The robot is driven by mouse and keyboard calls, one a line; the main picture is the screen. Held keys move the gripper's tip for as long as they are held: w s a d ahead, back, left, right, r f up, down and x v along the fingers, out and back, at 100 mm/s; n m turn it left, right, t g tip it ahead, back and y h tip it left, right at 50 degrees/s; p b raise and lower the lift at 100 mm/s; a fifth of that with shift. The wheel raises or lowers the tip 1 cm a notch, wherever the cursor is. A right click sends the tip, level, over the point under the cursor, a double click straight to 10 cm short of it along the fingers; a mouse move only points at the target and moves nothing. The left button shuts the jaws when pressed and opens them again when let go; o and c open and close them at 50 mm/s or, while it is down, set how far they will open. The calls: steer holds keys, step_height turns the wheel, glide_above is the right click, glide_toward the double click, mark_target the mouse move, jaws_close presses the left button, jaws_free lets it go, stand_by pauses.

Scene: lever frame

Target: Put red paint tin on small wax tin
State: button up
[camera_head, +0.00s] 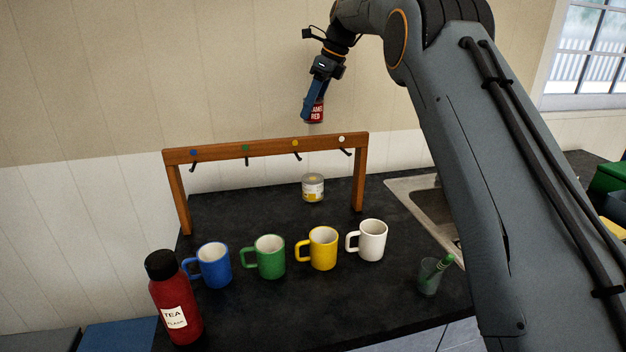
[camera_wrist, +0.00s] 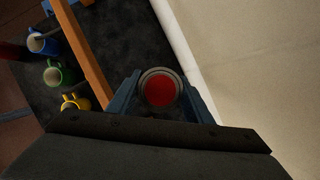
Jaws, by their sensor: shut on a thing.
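The red paint tin (camera_head: 316,113) has a label whose lower line reads RED. My gripper (camera_head: 308,108) is shut on it and holds it in the air above the wooden rack, near the wall. In the wrist view the tin's round red top (camera_wrist: 160,90) sits between the two blue fingers of my gripper (camera_wrist: 161,98). The small wax tin (camera_head: 313,188), pale with a yellowish label band, stands upright on the dark counter behind the rack's crossbar line, below the held tin. I cannot see the wax tin in the wrist view.
A wooden rack (camera_head: 265,148) with hooks and coloured dots spans the counter's back. Blue (camera_head: 213,265), green (camera_head: 270,257), yellow (camera_head: 323,248) and white (camera_head: 372,240) mugs stand in front. A red flask (camera_head: 175,300), a glass (camera_head: 429,278) and a sink (camera_head: 428,205) are nearby.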

steer(key=b, duration=0.4)
glide_above(307, 177)
steer(key=d, duration=0.2)
step_height(307, 177, down, 9)
steer(key=f+p, duration=0.1)
steer(key=f, duration=0.4)
steer(key=f+p, duration=0.1)
steer(key=f, duration=0.4)
steer(key=shift+s+a, duration=0.1)
steer(key=shift+s, duration=0.1)
steer(key=o, duration=1.2)
steer(key=shift+f, duration=0.1)
steer(key=b+v, duration=0.3)
steer(key=v, duration=0.9)
steer(key=shift+r, duration=0.2)
